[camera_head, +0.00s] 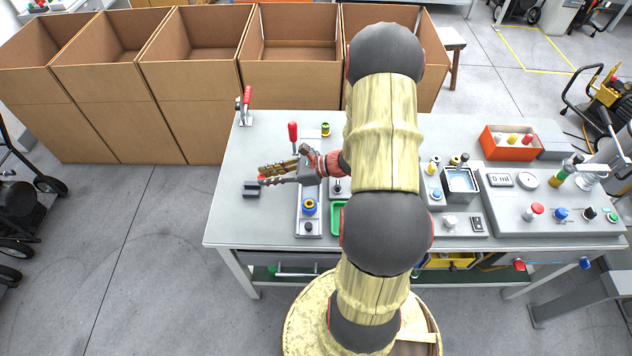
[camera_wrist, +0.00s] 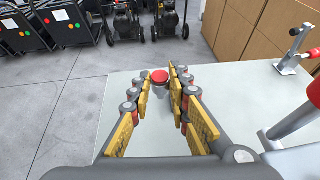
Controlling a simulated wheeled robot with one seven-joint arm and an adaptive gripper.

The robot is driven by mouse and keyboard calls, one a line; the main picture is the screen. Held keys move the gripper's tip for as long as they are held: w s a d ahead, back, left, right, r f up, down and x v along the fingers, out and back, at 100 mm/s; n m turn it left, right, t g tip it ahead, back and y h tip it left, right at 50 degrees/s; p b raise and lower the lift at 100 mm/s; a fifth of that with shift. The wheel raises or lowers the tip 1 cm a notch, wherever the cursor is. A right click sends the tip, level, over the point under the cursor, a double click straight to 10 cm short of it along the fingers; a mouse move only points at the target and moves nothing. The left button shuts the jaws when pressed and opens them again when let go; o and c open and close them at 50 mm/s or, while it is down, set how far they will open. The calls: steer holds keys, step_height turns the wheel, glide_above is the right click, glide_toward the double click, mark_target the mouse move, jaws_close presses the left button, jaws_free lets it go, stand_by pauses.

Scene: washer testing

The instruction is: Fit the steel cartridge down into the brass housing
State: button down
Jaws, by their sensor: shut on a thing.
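My gripper (camera_head: 264,174) is at the left part of the workbench, with its yellow-padded fingers closed on a small cylinder. In the wrist view the gripper (camera_wrist: 163,84) has this steel cartridge (camera_wrist: 160,77) between its fingertips; it shows a red top and a pale grey body, partly hidden by the fingers. A blue piece with a brass-coloured ring, likely the brass housing (camera_head: 309,206), stands on a narrow grey fixture plate (camera_head: 299,229), to the right of and nearer than the gripper. The cartridge is apart from it. The housing is not visible in the wrist view.
A dark block (camera_head: 251,191) lies just below the fingertips in the head view. A red-handled toggle clamp (camera_head: 293,132) stands behind the fixture, another clamp (camera_head: 246,105) at the back left corner. A green tray (camera_head: 338,220) is right of the fixture. The bench's left front is clear.

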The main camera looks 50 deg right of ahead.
steer(key=s+d+y, duration=0.1)
steer(key=s+d, duration=0.6)
steer(key=s, duration=0.6)
steer(key=b, duration=0.3)
glide_above(316, 204)
steer(key=shift+n, duration=0.4)
steer(key=shift+f, duration=2)
steer(key=shift+d+r+p, duration=0.1)
steer(key=shift+p, duration=0.2)
steer(key=shift+f, duration=0.25)
steer(key=shift+f+b, duration=0.35)
steer(key=shift+f+b, duration=0.45)
steer(key=shift+f, duration=0.3)
steer(key=shift+g, duration=0.3)
steer(key=c, duration=1.6)
jaws_free()
